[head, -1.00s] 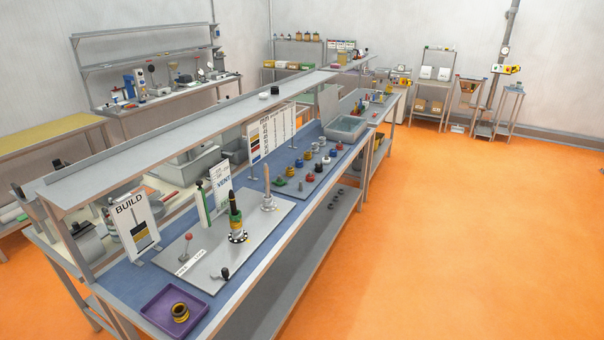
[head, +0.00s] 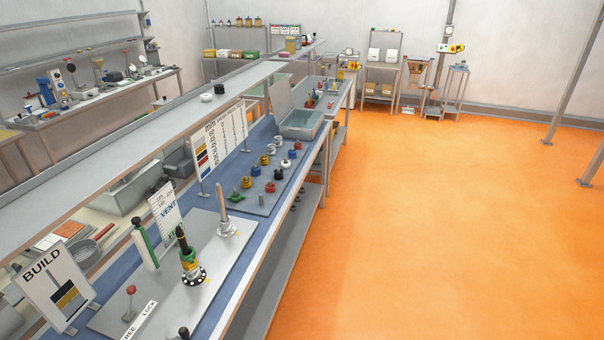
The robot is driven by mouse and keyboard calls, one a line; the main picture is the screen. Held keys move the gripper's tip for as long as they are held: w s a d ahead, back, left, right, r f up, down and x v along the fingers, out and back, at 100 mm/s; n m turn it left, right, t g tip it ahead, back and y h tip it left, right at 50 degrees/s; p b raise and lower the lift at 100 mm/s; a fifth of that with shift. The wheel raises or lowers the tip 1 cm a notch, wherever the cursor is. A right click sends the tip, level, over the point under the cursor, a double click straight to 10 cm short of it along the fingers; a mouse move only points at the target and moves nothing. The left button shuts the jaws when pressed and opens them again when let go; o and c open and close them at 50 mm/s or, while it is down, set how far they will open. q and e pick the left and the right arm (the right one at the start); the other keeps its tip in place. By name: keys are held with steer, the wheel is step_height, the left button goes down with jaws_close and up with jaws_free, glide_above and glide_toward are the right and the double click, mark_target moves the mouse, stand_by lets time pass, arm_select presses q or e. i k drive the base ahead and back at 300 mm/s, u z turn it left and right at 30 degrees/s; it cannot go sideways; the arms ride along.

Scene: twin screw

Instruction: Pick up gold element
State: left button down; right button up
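A yellow-gold element (head: 265,160) sits in the left row of parts on the grey board (head: 254,207) in the head view. It is small, and its exact shade is hard to tell. A post stack (head: 190,262) on the nearer grey plate (head: 210,296) carries green, yellowish and dark-and-white rings. Neither of my grippers is in view.
Red, blue, green and silver parts stand around the yellow-gold one. A grey bin (head: 301,122) is behind the board. A long shelf (head: 150,125) overhangs the bench's left side. The orange floor (head: 430,220) on the right is clear.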

mark_target(244, 184)
steer(key=z, duration=0.35)
steer(key=i, duration=1.3)
steer(key=u, duration=0.35)
steer(key=i, duration=0.95)
steer(key=u, duration=0.75)
